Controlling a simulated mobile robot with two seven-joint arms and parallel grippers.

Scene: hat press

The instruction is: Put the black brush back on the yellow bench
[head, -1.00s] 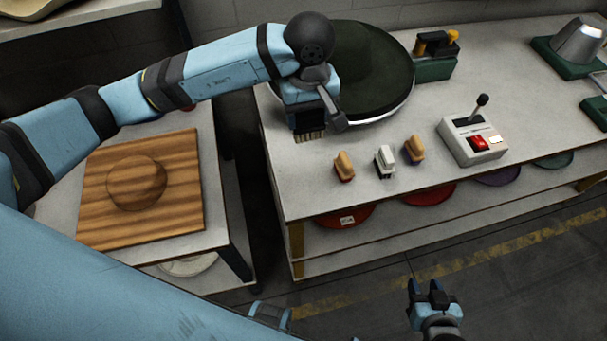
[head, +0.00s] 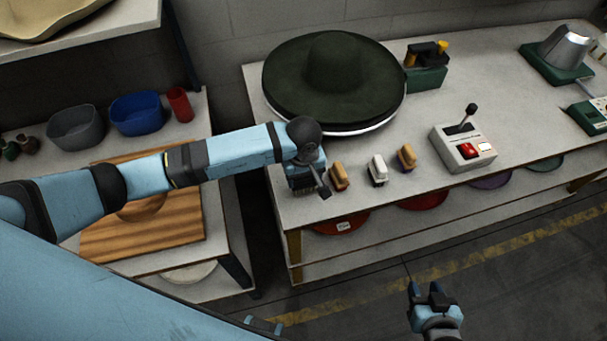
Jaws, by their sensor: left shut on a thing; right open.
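My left gripper (head: 303,180) is shut on the black brush (head: 302,190). The gripper hides most of the brush; a dark part with its bristles down shows below the jaws. It is at the front left corner of the yellow bench (head: 345,200), the white-topped table with a yellow front leg. Whether the bristles touch the top, I cannot tell. Just right of it stand an orange-topped brush (head: 339,177), a white brush (head: 378,170) and another orange-topped brush (head: 406,158). My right gripper (head: 425,292) is open and empty, over the floor in front of the bench.
A dark green hat (head: 333,85) lies on a round stand behind the brushes. A grey control box (head: 463,148) with a lever stands to the right. A second table at left holds a wooden board (head: 185,225), bowls (head: 138,113) and a red cup (head: 180,104). A gap separates the tables.

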